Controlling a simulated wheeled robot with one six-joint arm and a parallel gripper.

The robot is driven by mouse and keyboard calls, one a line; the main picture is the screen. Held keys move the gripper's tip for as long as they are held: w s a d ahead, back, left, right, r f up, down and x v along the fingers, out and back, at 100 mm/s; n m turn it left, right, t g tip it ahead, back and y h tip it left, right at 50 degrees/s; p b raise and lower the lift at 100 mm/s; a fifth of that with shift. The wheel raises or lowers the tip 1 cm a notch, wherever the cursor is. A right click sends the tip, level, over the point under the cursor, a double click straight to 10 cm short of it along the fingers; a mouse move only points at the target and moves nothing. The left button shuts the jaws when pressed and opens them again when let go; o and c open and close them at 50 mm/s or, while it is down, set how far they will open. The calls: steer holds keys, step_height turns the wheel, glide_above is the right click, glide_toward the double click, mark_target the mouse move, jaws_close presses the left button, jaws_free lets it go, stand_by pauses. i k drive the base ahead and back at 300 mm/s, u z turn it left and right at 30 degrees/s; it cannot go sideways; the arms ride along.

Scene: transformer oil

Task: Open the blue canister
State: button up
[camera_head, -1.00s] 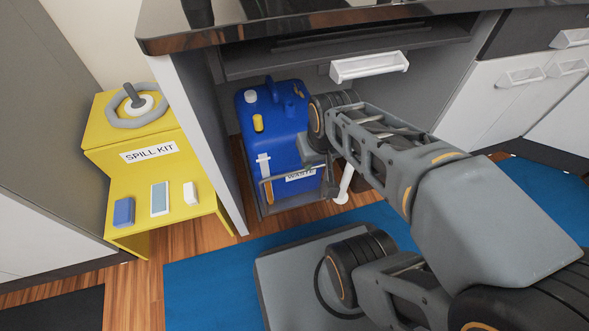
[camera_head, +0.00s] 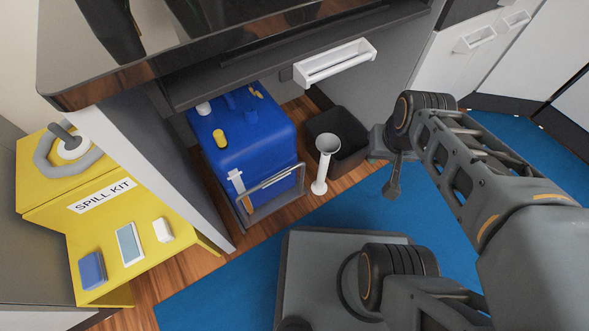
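The blue canister (camera_head: 248,143) stands upright on the wood floor in the open bay under the counter, in a low grey wire holder (camera_head: 272,196). A white cap (camera_head: 203,108) and a yellow cap (camera_head: 220,138) sit on its top. The canister's top rear is partly hidden under the counter. My gripper (camera_head: 393,180) is to the right of the canister, clear of it, above the blue mat. Its fingers look small and dark here, and I cannot tell whether they are apart.
A dark bin (camera_head: 338,138) and a white funnel-like piece (camera_head: 322,165) stand right of the canister. The yellow spill kit stand (camera_head: 145,225) is at left, beyond a grey panel (camera_head: 165,165). Blue mat (camera_head: 215,296) covers the front floor.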

mark_target(259, 164)
steer(key=z, duration=0.2)
steer(key=k, duration=0.9)
steer(key=u, duration=1.15)
steer(key=i, duration=0.5)
steer(key=u, duration=0.05)
